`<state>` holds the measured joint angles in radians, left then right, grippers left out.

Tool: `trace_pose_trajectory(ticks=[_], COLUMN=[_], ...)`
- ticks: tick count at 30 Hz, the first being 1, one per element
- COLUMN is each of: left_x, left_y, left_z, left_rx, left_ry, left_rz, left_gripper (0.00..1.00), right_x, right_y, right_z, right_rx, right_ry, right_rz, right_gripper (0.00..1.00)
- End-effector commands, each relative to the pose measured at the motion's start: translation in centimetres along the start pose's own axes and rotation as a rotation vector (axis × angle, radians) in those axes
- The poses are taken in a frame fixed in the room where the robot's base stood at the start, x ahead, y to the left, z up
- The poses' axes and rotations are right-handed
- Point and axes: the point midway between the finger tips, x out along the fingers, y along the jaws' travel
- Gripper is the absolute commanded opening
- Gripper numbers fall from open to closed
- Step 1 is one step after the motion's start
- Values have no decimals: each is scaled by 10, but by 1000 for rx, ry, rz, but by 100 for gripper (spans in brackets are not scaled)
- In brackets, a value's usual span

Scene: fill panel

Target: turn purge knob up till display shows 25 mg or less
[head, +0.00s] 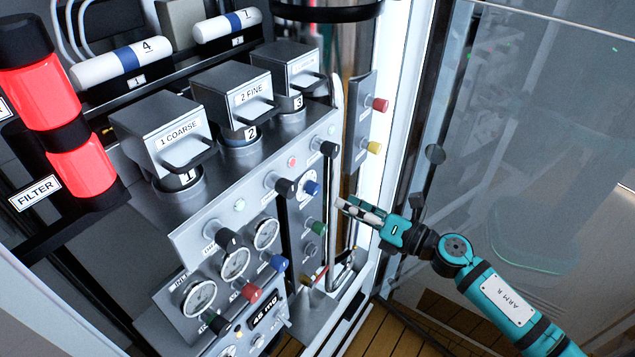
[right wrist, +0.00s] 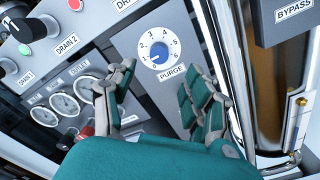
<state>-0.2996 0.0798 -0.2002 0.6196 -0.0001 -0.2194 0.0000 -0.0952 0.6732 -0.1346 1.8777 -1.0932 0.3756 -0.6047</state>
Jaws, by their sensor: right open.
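The purge knob (right wrist: 159,54) is a round blue knob on a white numbered dial, with the label PURGE below it in the right wrist view. In the head view the blue knob (head: 312,188) sits on the upper part of the narrow dark panel. The display (head: 266,316) at the bottom of the grey panel reads 45 mg. My right gripper (head: 345,207) is open and empty, to the right of the knob in the head view. In the right wrist view its fingers (right wrist: 160,85) are spread below and either side of the dial, apart from the knob. My left gripper is out of view.
Gauges (head: 235,262) and several coloured knobs crowd the panel left of the purge knob. A vertical metal pipe (right wrist: 222,70) runs close to its right, with a BYPASS box (right wrist: 284,20) beyond.

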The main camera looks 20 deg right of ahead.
Motion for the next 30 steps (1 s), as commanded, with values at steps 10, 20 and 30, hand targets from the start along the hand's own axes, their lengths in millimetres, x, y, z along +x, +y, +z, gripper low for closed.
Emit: trace_pose_trajectory(ticks=[10,20,30], left_x=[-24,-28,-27], left_y=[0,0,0], left_z=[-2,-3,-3], left_rx=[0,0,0], left_ry=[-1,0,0], left_rz=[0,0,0], left_gripper=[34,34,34], right_x=[68,86,85], right_y=[2,0,0], right_z=[2,0,0], right_rx=[3,2,2], right_ry=[-3,0,-1], right_rz=[1,0,0], right_gripper=[53,53,32])
